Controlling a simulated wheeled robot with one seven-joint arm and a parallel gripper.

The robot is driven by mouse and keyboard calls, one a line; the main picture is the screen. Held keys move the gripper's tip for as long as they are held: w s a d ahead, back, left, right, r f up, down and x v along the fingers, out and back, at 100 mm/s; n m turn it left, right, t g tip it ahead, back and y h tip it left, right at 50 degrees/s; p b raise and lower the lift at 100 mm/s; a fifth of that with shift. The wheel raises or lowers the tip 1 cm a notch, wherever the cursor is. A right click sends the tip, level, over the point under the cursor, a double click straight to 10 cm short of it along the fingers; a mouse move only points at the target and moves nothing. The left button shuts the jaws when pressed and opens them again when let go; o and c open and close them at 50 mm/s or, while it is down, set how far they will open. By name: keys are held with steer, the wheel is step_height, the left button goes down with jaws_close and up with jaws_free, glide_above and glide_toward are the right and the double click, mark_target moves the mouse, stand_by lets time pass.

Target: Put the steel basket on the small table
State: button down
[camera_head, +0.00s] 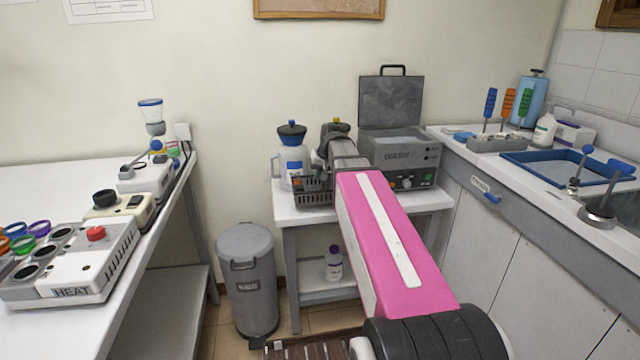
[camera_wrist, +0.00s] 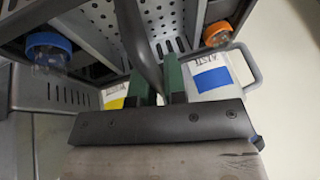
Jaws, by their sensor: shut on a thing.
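The steel basket (camera_head: 313,192) is a dark grey slotted box over the front left of the small table's white top (camera_head: 420,200). I cannot tell whether its bottom touches the top. My gripper (camera_wrist: 155,78) is shut on the basket's dark handle, between its green finger pads. In the wrist view the basket's perforated wall (camera_wrist: 110,20) shows, with a blue-capped bottle (camera_wrist: 47,52) and an orange-capped bottle (camera_wrist: 218,35) by it. In the head view my pink arm reaches over the small table and hides part of the basket and the fingertips.
A white jug with a dark blue lid (camera_head: 292,155) stands just behind the basket. An open-lidded grey machine (camera_head: 400,155) fills the table's right rear. A white bottle (camera_head: 333,263) stands on the lower shelf. A grey bin (camera_head: 247,275) is left; a counter with a blue tray (camera_head: 545,170) is right.

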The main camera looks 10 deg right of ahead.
mark_target(320, 182)
steer(key=shift+f, duration=1.9)
steer(key=c, duration=1.2)
jaws_free()
steer(key=shift+f, duration=0.1)
steer(key=shift+o, duration=0.2)
steer(key=v, duration=1.2)
